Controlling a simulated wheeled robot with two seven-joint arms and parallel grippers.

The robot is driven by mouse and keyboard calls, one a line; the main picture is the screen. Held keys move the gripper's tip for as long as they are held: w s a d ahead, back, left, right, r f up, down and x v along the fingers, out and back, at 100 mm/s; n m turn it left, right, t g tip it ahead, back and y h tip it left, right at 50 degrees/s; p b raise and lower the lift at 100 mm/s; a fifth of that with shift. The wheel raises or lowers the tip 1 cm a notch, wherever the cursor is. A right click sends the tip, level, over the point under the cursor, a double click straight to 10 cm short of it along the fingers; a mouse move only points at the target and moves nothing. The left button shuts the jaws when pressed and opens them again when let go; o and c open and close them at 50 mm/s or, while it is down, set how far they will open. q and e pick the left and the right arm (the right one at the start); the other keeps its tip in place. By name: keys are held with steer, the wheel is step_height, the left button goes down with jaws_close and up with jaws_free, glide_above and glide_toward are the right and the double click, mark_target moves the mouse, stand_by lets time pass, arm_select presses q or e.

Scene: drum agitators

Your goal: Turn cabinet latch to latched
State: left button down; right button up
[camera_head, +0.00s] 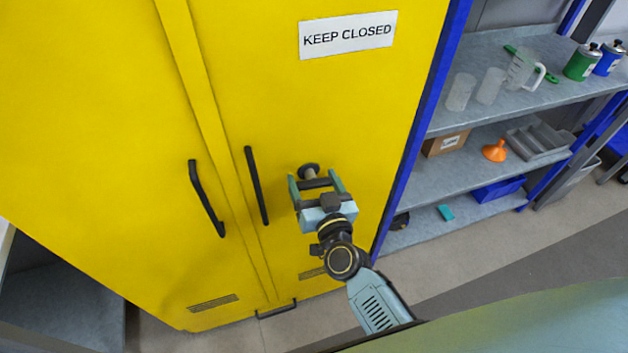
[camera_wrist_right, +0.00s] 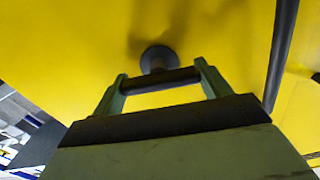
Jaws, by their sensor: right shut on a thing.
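The yellow cabinet (camera_head: 270,90) has two closed doors. Its latch (camera_head: 308,169) is on the right door: a dark round base with a short stem and a dark crossbar. My right gripper (camera_head: 316,184) is at the latch, its two green fingers on either side of the crossbar, shut on it. In the right wrist view, the latch's round base (camera_wrist_right: 158,58) shows just beyond the crossbar (camera_wrist_right: 160,80), which spans between the fingertips of the right gripper (camera_wrist_right: 161,84). The crossbar looks roughly level. My left gripper is out of view.
Two long black door handles (camera_head: 257,187) (camera_head: 206,199) stand out left of the latch. A "KEEP CLOSED" sign (camera_head: 348,35) is above. Blue-framed shelves (camera_head: 480,120) with jugs, cans and an orange funnel stand right of the cabinet. Floor is clear below the shelves.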

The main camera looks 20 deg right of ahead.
steer(key=m, duration=0.3)
steer(key=shift+d+m, duration=0.1)
steer(key=shift+m, duration=0.2)
steer(key=m, duration=0.4)
steer(key=shift+m, duration=0.3)
steer(key=m, duration=0.3)
steer(key=shift+f+m, duration=0.1)
steer(key=shift+m, duration=0.2)
steer(key=shift+d+m, duration=0.1)
steer(key=shift+m, duration=1.9)
steer(key=o, duration=1)
steer(key=shift+b, duration=0.3)
